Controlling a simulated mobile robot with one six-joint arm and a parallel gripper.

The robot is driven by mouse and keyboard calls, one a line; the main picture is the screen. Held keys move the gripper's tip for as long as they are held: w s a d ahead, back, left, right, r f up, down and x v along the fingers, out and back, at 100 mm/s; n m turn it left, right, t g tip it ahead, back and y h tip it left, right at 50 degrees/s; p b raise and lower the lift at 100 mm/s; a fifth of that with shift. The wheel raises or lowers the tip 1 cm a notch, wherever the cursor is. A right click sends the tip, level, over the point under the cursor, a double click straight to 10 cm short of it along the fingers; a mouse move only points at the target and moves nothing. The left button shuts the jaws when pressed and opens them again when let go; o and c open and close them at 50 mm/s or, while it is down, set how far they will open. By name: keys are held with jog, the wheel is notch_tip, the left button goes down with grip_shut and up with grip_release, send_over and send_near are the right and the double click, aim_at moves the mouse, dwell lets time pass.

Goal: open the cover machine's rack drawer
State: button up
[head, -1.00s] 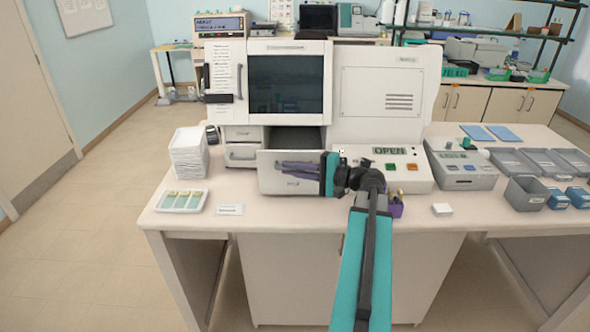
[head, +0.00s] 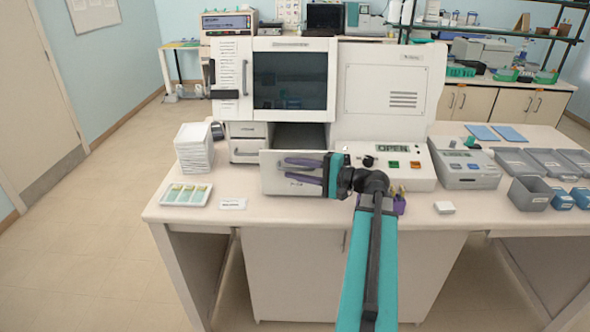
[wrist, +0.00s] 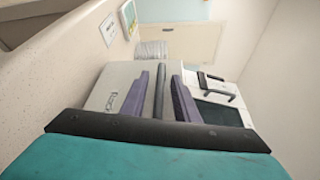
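The cover machine (head: 345,90) stands on the bench. Its wide rack drawer (head: 275,187) is pulled out at the lower middle, with a dark opening behind its pale front. My gripper (head: 286,169) reaches in from the right, across the drawer front. Its two purple fingers are spread apart, one above the other. In the wrist view the fingers (wrist: 160,95) are also apart, with a dark grey strip between them. I see nothing gripped, and cannot tell whether a finger touches the drawer. The drawer's handle is mostly hard to make out.
The machine's display (head: 392,149) reads OPEN. Left of the drawer are a smaller closed drawer (head: 246,150), a white stack (head: 194,148) and a slide tray (head: 186,194). At right are a grey device (head: 465,165) and grey bins (head: 530,193). The bench front is mostly clear.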

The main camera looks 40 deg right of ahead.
jog(key=shift+s, duration=0.1)
jog(key=b+v, duration=0.3)
jog(key=v, duration=1)
jog(key=shift+s+d+b, duration=0.2)
jog(key=shift+s+b, duration=0.05)
jog(key=shift+b, duration=0.1)
jog(key=shift+s, duration=0.1)
dwell(0.3)
